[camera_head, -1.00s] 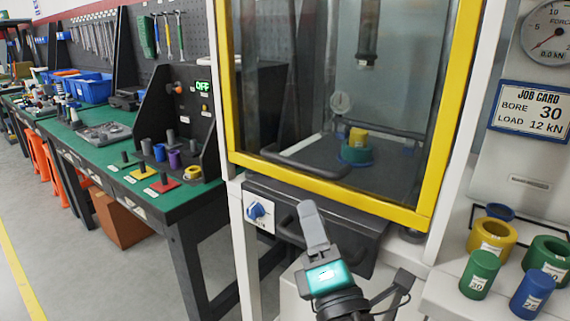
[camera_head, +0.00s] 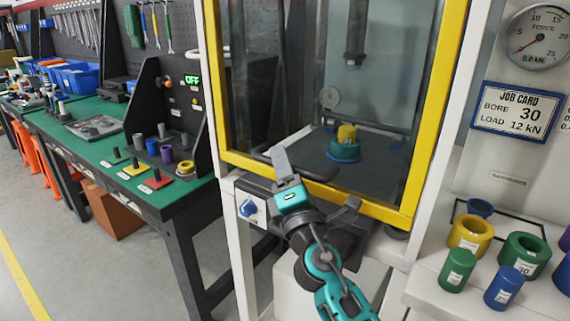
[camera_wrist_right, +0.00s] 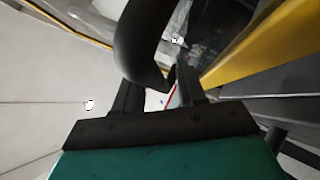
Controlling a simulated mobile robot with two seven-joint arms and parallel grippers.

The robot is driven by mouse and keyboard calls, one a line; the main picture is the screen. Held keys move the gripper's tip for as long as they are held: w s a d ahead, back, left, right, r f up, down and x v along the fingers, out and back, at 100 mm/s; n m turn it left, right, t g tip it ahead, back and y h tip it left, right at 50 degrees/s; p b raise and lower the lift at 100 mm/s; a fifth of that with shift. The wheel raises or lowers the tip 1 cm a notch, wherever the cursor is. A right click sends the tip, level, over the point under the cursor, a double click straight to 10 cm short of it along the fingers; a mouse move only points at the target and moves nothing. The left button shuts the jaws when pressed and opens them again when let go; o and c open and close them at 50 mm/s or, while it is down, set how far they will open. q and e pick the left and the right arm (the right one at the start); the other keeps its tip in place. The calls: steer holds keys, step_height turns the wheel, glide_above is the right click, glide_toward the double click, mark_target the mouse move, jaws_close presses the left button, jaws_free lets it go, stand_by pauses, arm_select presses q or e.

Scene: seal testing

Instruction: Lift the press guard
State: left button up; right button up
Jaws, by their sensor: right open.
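The press guard is a clear panel in a yellow frame (camera_head: 380,207) on the front of the press, and it is down. A dark handle bar (camera_head: 318,168) sits along its lower part. My right gripper (camera_head: 315,181) is open at the guard's lower edge, beside the handle. In the right wrist view the black curved bar (camera_wrist_right: 140,45) lies just ahead of and partly between the fingers; contact cannot be told. The yellow rail (camera_wrist_right: 250,45) runs along the right there. Inside the press a yellow piece (camera_head: 346,133) sits on a green ring (camera_head: 344,150). My left gripper is out of view.
A blue knob (camera_head: 248,208) is on the press front at left. A shelf at right holds a yellow ring (camera_head: 469,232), green ring (camera_head: 525,254), green cylinder (camera_head: 457,270) and blue cylinder (camera_head: 503,287). A green workbench (camera_head: 95,150) with tools stands at left.

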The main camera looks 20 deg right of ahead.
jaws_close()
stand_by(0.4)
